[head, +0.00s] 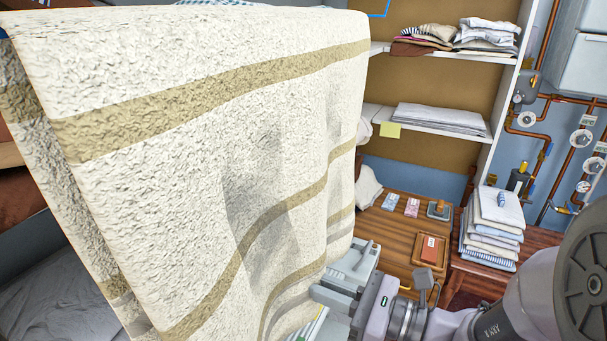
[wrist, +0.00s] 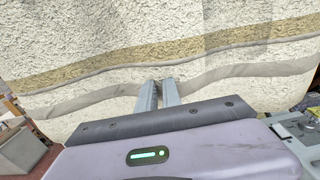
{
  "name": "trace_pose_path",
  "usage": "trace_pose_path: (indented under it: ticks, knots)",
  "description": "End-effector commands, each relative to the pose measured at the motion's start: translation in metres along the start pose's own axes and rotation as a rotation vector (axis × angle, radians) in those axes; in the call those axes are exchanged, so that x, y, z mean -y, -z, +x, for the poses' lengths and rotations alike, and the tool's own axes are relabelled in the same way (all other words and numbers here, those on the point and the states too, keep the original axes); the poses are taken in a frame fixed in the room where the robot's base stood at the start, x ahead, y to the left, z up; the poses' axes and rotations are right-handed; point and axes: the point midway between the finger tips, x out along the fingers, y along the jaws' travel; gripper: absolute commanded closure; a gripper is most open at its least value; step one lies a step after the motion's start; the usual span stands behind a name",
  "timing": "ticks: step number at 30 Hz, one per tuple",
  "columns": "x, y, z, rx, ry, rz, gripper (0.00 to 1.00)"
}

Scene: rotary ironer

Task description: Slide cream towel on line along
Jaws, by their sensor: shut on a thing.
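The cream towel (head: 190,130) hangs draped over a line and fills the left and middle of the head view. It has tan and grey stripes, and its cloth ripples toward the lower right. The line itself is hidden under the fold. My gripper (head: 318,292) reaches in from the right to the towel's lower right part. In the wrist view my gripper (wrist: 158,88) has its two fingers close together, pinching the towel (wrist: 160,40) near its lower grey stripe. The fingertips are partly hidden by the cloth.
Shelves with folded linen (head: 440,118) stand behind on the right. A wooden table (head: 385,230) below holds small boxes and a tray. A stack of folded cloths (head: 492,235) stands right of it. Copper pipes and gauges (head: 581,138) run along the blue wall at far right.

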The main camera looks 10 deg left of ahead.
Motion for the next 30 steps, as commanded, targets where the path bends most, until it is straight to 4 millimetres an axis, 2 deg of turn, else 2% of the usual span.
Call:
trace_pose_path:
  ticks: [10,30]
  knots:
    - [-0.021,0.003,0.0,0.0,-0.001,-0.002,1.0]
    - [-0.028,0.004,0.001,-0.001,-0.003,-0.004,1.0]
